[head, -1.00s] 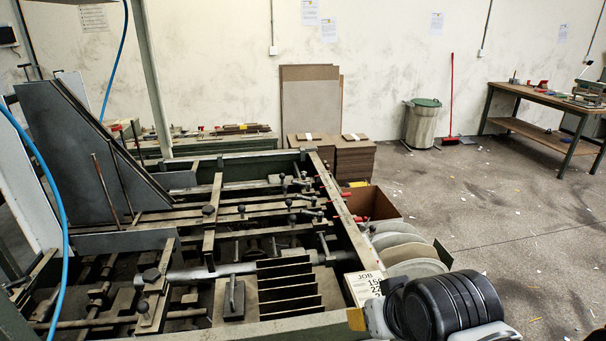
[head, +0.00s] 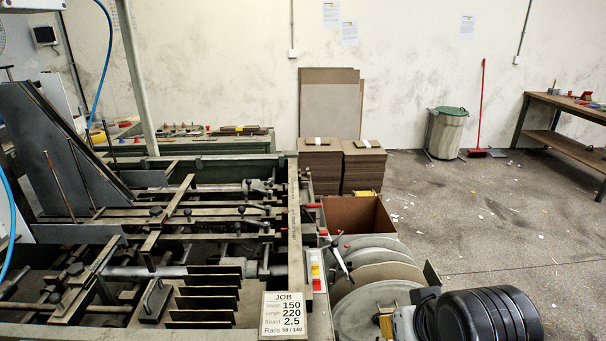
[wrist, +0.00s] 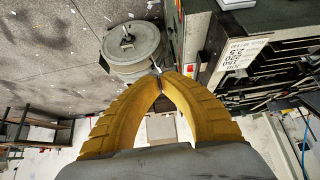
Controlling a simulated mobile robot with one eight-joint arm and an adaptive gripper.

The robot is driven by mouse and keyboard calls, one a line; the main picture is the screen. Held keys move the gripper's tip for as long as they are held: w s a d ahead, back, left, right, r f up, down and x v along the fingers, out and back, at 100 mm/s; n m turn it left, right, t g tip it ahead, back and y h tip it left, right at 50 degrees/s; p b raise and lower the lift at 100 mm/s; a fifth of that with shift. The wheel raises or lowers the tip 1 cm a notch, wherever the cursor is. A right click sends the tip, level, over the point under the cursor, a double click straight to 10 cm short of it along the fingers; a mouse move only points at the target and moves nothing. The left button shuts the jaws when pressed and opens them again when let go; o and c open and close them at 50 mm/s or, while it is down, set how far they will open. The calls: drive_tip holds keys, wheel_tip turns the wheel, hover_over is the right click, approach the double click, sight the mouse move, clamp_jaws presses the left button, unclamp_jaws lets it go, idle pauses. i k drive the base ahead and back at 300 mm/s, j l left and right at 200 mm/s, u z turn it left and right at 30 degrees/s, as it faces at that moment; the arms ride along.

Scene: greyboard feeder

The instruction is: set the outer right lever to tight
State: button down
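Small red-tipped levers (head: 312,205) stick out from the right rail of the feeder (head: 295,225) in the head view. I cannot tell which is the outer right lever or how it is set. My gripper (head: 386,326) is at the lower right in the head view, to the right of the feeder's rail, with only a yellow finger part showing. In the wrist view, the two yellow fingers of my gripper (wrist: 161,77) curve together and their tips meet. A small silver piece shows just beyond the tips. No held object is visible.
Grey round reels (head: 375,300) stand beside the rail, close to my gripper. A JOB card (head: 285,315) sits on the feeder's front corner. An open brown box (head: 357,215) and board stacks (head: 320,170) stand behind.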

sight(270, 182)
drive_tip(key=i+l, duration=0.55)
drive_tip(key=i, duration=0.2)
drive_tip(key=i+l+u, duration=0.1)
drive_tip(key=i+l, duration=0.5)
drive_tip(key=i+j, duration=0.15)
drive_tip(key=i, duration=0.4)
